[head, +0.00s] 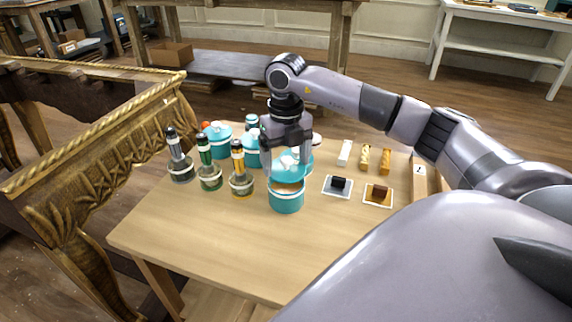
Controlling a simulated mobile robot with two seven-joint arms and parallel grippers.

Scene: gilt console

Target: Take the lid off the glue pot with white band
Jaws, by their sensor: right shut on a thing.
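The glue pot with white band (286,204) is a teal cylinder standing upright near the middle of the wooden table. Its teal lid (293,169) is just above it, with a strip of amber-brown showing between lid and pot, so the lid looks raised off the rim. My right gripper (288,158) comes down from above and is shut on the lid; the exact grip on its pale knob is partly hidden by the fingers. My left gripper is not in view.
Other teal pots (218,143) stand behind and left. Several jars with upright brushes (209,176) stand left of the pot. The table's front (225,246) is clear. A gilt console (105,120) stands left.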

